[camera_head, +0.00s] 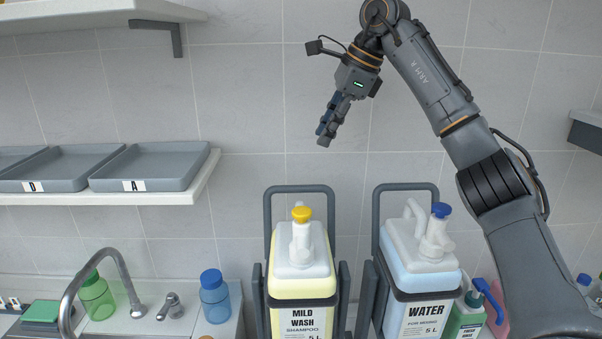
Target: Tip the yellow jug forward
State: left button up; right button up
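The yellow jug (300,277), labelled MILD WASH SHAMPOO, stands upright in a dark grey cradle (259,300). It has a white top and a yellow cap (301,214). My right gripper (327,135) hangs above the jug and slightly right of its cap, well apart from it, pointing down and left. Its fingers are seen from the side, so I cannot tell whether they are open or shut. Nothing shows between them. My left gripper is not in view. The bottom of the jug is cut off by the frame.
A WATER jug (412,262) with a blue cap sits slightly tilted in a similar cradle on the right. At left are a tap (122,268), a blue bottle (214,297) and a green bottle (96,298). A shelf holds grey trays (150,165).

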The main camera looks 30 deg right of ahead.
aim_at(297, 186)
jog(key=p+x, duration=0.1)
jog(key=x, duration=0.3)
jog(key=p+x, duration=0.1)
jog(key=x, duration=0.3)
jog(key=p+x, duration=0.1)
jog(key=x, duration=0.3)
jog(key=shift+s+a+f, duration=0.1)
jog(key=shift+s+a, duration=0.1)
jog(key=shift+a, duration=0.15)
jog(key=shift+a+f, duration=0.1)
jog(key=shift+f, duration=0.2)
jog(key=shift+c, duration=0.3)
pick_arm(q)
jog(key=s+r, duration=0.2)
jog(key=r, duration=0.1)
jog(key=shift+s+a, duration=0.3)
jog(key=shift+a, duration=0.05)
pick_arm(e)
grip_shut()
